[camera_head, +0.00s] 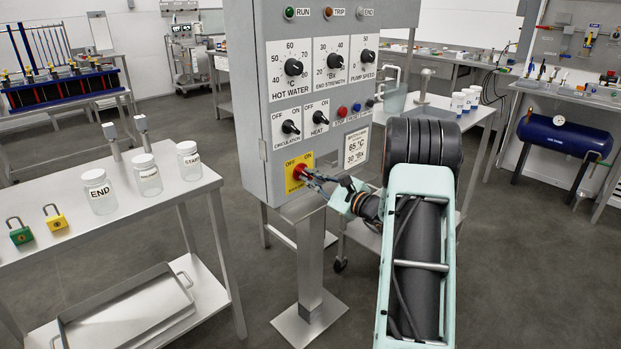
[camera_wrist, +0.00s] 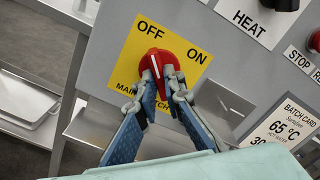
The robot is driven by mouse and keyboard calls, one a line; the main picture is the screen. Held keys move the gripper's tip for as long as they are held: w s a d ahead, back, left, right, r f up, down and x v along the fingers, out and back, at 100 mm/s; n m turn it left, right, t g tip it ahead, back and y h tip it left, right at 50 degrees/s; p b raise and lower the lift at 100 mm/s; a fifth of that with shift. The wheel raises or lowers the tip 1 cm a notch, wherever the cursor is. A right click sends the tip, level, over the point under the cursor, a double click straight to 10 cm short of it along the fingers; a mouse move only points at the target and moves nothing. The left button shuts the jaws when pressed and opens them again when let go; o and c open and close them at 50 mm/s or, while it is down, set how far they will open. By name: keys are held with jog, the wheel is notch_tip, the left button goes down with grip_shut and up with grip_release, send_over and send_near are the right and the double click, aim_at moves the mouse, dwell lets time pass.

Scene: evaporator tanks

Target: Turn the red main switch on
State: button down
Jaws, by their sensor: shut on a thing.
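The red main switch (camera_head: 299,173) is a red knob on a yellow plate at the lower left of the grey control panel's front. In the wrist view the red knob (camera_wrist: 154,63) carries a white pointer line that points toward the word OFF. ON is to the right on the same plate (camera_wrist: 123,62). My gripper (camera_head: 310,178) reaches it from the right. In the wrist view my gripper (camera_wrist: 163,80) is shut on the knob, with one finger at each side of its lower part. The fingers hide part of the plate's lower lettering.
The control panel (camera_head: 257,130) stands on a metal post and holds other dials, coloured buttons and a batch card (camera_head: 356,147). A steel table (camera_head: 120,222) with jars and padlocks is at the left. A low tray (camera_head: 130,310) is on its lower shelf.

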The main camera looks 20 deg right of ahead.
jog(key=m+p, duration=0.1)
jog(key=m, duration=0.3)
jog(key=m+p, duration=0.3)
jog(key=m, duration=0.1)
jog(key=shift+r+m, duration=0.1)
jog(key=shift+m, duration=0.2)
jog(key=m+p, duration=0.4)
jog(key=m, duration=0.2)
jog(key=shift+s+a, duration=0.1)
jog(key=shift+m+p, duration=1.1)
jog(key=shift+m, duration=0.3)
jog(key=c, duration=2)
grip_release()
jog(key=shift+c, duration=0.2)
